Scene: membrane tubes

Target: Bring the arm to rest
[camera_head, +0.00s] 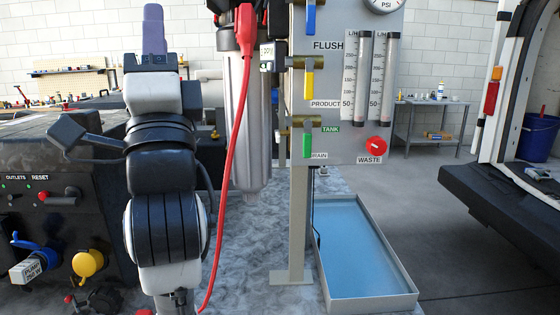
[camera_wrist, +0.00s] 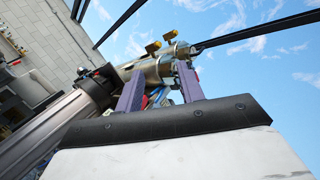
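My arm stands upright at the left of the head view, with my gripper (camera_head: 153,28) at its top, pointing up. In that view the purple fingers overlap, so the gap does not show. In the wrist view my gripper (camera_wrist: 159,82) has its two purple fingers spread apart. Nothing is clearly held between them; a metal cylinder (camera_wrist: 155,68) and some red and blue parts show behind the gap. My gripper is left of the filter housing (camera_head: 250,125) and the grey panel (camera_head: 345,100), apart from both in the head view.
A red cable (camera_head: 236,140) hangs close to the right of my arm. A dark machine with outlets (camera_head: 50,160) stands at the left. A blue-bottomed tray (camera_head: 375,303) lies below the panel. A vehicle's open rear (camera_head: 510,200) is at the right, with clear floor beside it.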

